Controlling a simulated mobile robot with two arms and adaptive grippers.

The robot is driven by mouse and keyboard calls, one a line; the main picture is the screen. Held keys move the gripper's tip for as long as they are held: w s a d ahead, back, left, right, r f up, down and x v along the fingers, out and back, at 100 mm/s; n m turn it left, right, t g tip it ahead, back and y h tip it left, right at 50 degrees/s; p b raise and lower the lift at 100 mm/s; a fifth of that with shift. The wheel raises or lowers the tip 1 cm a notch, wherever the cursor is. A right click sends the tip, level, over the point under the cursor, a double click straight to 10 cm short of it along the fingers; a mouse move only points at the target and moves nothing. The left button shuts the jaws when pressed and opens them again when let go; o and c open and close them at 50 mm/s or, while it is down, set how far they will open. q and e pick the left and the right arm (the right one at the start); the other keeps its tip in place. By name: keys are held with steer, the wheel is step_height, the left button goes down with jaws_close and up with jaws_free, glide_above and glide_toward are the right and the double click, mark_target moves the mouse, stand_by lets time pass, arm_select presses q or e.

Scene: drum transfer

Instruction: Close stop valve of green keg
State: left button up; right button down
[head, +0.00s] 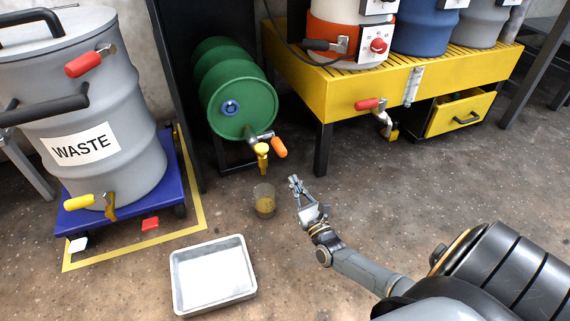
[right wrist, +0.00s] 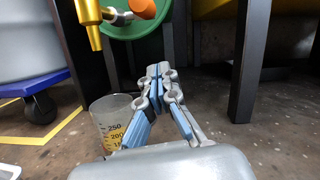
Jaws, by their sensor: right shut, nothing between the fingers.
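The green keg (head: 236,96) lies on its side on a dark stand, its round end facing me. Its valve has a yellow spout (head: 262,156) and an orange handle (head: 279,147). In the right wrist view the yellow spout (right wrist: 90,22) and orange handle (right wrist: 142,8) show at the top, the handle partly cut off. My right gripper (head: 295,182) is shut and empty, below and to the right of the handle, apart from it. It also shows in the right wrist view (right wrist: 158,72). My left gripper is not in view.
A beaker (head: 264,201) with amber liquid stands on the floor below the spout. A metal tray (head: 212,276) lies nearer. A grey waste drum (head: 85,110) stands left on a blue dolly. A yellow bench (head: 420,75) with drums stands right; its black leg (head: 322,150) is near the keg.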

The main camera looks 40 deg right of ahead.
mark_target(277, 143)
steer(key=w+r+b, duration=0.2)
steer(key=w+r, duration=0.3)
steer(key=shift+w+d+b, duration=0.15)
steer(key=shift+w+b, duration=0.2)
steer(key=shift+r, duration=0.15)
